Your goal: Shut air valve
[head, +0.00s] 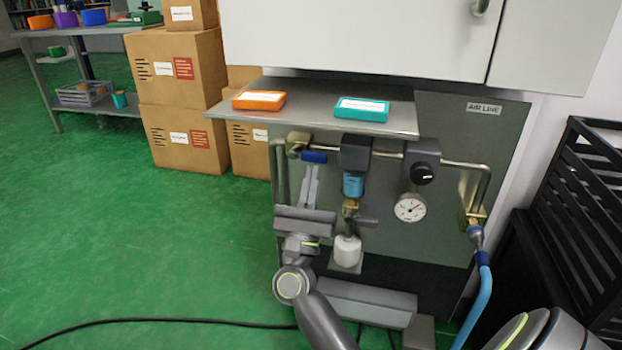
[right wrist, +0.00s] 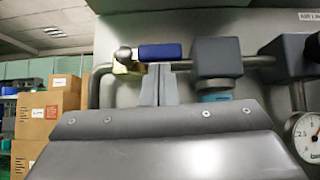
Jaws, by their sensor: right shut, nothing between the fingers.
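The air valve has a brass body (head: 298,143) and a blue lever (head: 314,156) at the left end of the air line's pipe. In the right wrist view the brass body (right wrist: 126,63) is at the upper left, and the blue lever (right wrist: 161,51) points right, level along the pipe. My right gripper (head: 312,170) is shut and empty, with its fingers pointing up just below the lever. In the right wrist view its fingertips (right wrist: 159,70) reach close under the lever; I cannot tell whether they touch it. My left gripper is not in view.
A steel shelf (head: 235,109) with an orange case (head: 259,100) and a teal case (head: 361,109) juts out above the valve. A filter unit (head: 355,153) stands right of it, then a regulator knob (head: 422,174) and gauge (head: 410,208). Cardboard boxes (head: 184,135) stand behind left.

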